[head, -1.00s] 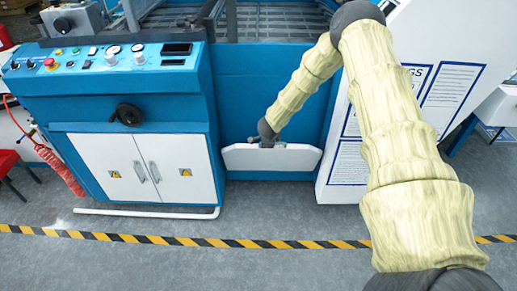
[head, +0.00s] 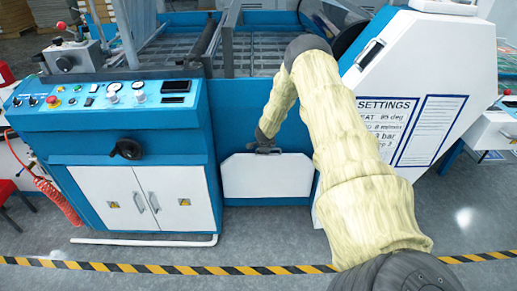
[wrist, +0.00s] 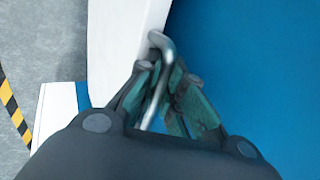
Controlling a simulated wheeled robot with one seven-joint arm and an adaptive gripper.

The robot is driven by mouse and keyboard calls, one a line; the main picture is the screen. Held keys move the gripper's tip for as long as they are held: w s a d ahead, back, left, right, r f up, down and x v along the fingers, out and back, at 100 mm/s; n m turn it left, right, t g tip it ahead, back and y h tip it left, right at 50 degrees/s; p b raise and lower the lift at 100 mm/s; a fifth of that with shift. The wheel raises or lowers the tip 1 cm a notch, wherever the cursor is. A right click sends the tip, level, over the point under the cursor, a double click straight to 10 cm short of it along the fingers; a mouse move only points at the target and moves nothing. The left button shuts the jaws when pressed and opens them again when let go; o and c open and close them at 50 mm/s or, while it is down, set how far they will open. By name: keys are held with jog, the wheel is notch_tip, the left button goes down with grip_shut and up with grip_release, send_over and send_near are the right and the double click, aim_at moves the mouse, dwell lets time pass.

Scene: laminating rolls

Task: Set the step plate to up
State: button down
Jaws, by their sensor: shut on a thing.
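The step plate (head: 267,177) is a white panel with cut upper corners on the blue machine front, between the cabinet and the settings panel. It stands close to upright against the blue face; whether it is fully flat cannot be told. My gripper (head: 264,147) is at its top edge. In the wrist view, my gripper (wrist: 165,85) is shut on the bent metal handle (wrist: 160,42) of the plate. The plate's white edge (wrist: 112,40) shows there to the left of the fingers, with the blue machine face to the right.
A white double-door cabinet (head: 148,199) with a control panel (head: 110,93) stands to the left. A white panel with printed settings (head: 425,100) stands to the right, partly behind my arm. A yellow-black stripe (head: 200,269) crosses the open grey floor in front.

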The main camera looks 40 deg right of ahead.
jog(key=c, duration=1.5)
grip_release()
jog(key=shift+s, duration=0.1)
jog(key=shift+c, duration=0.2)
jog(key=shift+a+r, duration=0.15)
jog(key=shift+r, duration=0.2)
jog(key=v, duration=1.1)
jog(key=shift+s, duration=0.1)
